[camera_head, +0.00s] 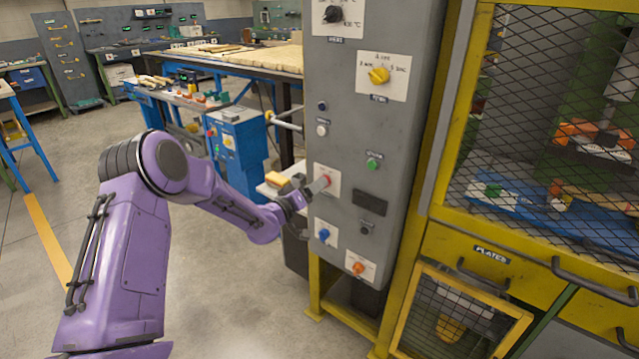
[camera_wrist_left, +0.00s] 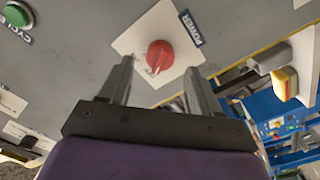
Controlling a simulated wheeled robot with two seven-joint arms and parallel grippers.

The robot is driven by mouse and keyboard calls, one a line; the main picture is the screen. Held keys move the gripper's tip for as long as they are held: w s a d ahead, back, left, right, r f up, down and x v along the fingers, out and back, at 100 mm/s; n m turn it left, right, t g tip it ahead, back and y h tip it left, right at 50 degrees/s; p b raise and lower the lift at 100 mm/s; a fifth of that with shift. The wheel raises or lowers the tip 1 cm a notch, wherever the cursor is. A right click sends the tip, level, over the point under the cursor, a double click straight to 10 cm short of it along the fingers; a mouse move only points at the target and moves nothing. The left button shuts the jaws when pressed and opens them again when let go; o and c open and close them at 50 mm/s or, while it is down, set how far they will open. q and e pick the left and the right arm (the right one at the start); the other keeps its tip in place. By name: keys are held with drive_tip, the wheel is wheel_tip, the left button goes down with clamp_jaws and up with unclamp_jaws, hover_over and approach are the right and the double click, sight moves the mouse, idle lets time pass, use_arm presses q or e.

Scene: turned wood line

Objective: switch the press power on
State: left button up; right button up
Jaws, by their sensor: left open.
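The red power knob (camera_wrist_left: 160,56) sits on a white plate (camera_wrist_left: 140,42) beside a dark POWER label (camera_wrist_left: 191,28) in the left wrist view. In the head view the knob (camera_head: 325,180) is partly hidden at my left gripper's tips. My left gripper (camera_head: 318,186) is at the front of the grey press panel (camera_head: 375,130). In the left wrist view its two fingers (camera_wrist_left: 160,80) are open, one on each side of the knob, with visible gaps. I cannot tell how far the fingertips are from the plate. My right gripper is not in view.
A green CYCLE button (camera_head: 373,164), a blue knob (camera_head: 323,234) and an orange knob (camera_head: 358,268) are nearby on the panel. A yellow mesh guard (camera_head: 560,130) stands to the right. Blue workbench equipment (camera_head: 240,140) is behind my left arm. The floor at left is open.

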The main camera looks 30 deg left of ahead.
use_arm(q)
drive_tip(key=w, duration=0.3)
drive_tip(key=shift+d, duration=0.15)
drive_tip(key=shift+c, duration=0.3)
drive_tip(key=c, duration=1)
drive_tip(key=shift+m, duration=0.4)
drive_tip(key=m+b, duration=0.6)
drive_tip(key=m, duration=0.5)
drive_tip(key=shift+d, duration=0.15)
